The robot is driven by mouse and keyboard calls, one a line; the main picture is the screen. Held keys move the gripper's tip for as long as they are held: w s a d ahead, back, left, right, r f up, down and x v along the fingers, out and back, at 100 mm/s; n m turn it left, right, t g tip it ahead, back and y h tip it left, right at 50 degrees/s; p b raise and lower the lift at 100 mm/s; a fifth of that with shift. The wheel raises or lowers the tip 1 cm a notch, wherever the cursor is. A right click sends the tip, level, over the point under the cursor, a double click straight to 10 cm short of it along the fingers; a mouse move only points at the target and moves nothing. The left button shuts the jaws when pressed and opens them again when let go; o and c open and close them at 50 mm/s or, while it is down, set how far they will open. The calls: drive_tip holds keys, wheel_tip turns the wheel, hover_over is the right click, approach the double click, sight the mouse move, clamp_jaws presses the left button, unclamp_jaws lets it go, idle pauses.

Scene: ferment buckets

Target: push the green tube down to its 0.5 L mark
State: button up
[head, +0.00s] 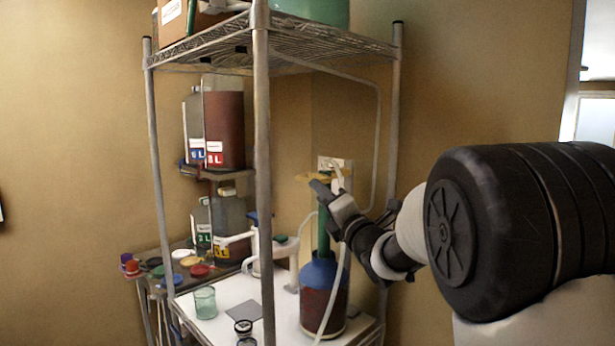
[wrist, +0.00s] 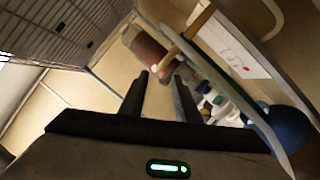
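The green tube (head: 324,238) stands upright out of a blue-topped bucket (head: 320,290) with dark red contents on the white lower shelf. A yellow crosspiece (head: 304,178) shows at the tube's top, partly hidden by my gripper. My gripper (head: 325,188) is beside the upper tube. In the wrist view its two dark fingers (wrist: 163,76) are apart, with nothing clearly between them. A yellow bar (wrist: 186,42) is just beyond the fingers, and a blue rounded top (wrist: 288,130) lies to the right. The 0.5 L mark is not readable.
Rack posts (head: 263,170) stand left of my arm. A pale hose (head: 344,250) runs down close to the tube. A glass beaker (head: 205,303), dark pad (head: 243,312) and small jar (head: 244,328) stand left of the bucket. Labelled containers (head: 223,125) stand behind.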

sight(307, 180)
drive_tip(key=p+x, duration=0.2)
drive_tip(key=x, duration=0.6)
drive_tip(key=shift+w+a+r, duration=0.1)
drive_tip(key=shift+w+a, duration=0.1)
drive_tip(key=shift+w, duration=0.15)
clamp_jaws()
